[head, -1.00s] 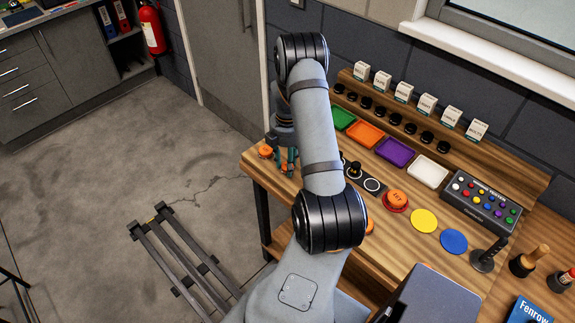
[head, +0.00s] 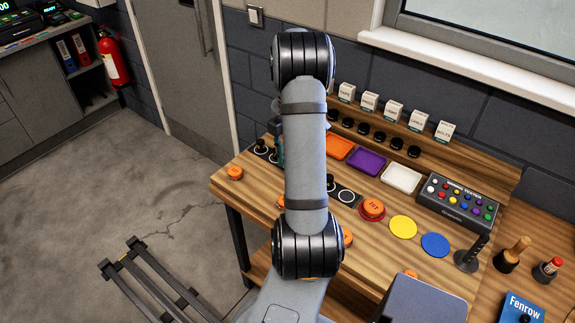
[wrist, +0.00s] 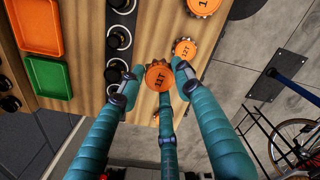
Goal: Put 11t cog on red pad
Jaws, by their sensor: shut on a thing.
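An orange toothed cog (wrist: 158,73), its label appearing to read 11T, sits between the teal fingers of my gripper (wrist: 156,84) in the wrist view. My gripper is shut on it, seemingly above the bench. In the head view my arm hides the held cog and most of the gripper; only a bit of teal finger (head: 280,150) shows at the arm's left. The red pad (head: 362,215) lies on the bench right of my arm. An orange cog (head: 373,206) lies on it, leaving only a red rim visible; I cannot read its label surely.
Other orange cogs lie near the bench's front edge, one at the left (head: 235,173) and one labelled 12T (wrist: 184,49). Yellow (head: 403,228) and blue (head: 435,245) pads are bare. Black posts, coloured trays and a button box (head: 458,203) stand nearby.

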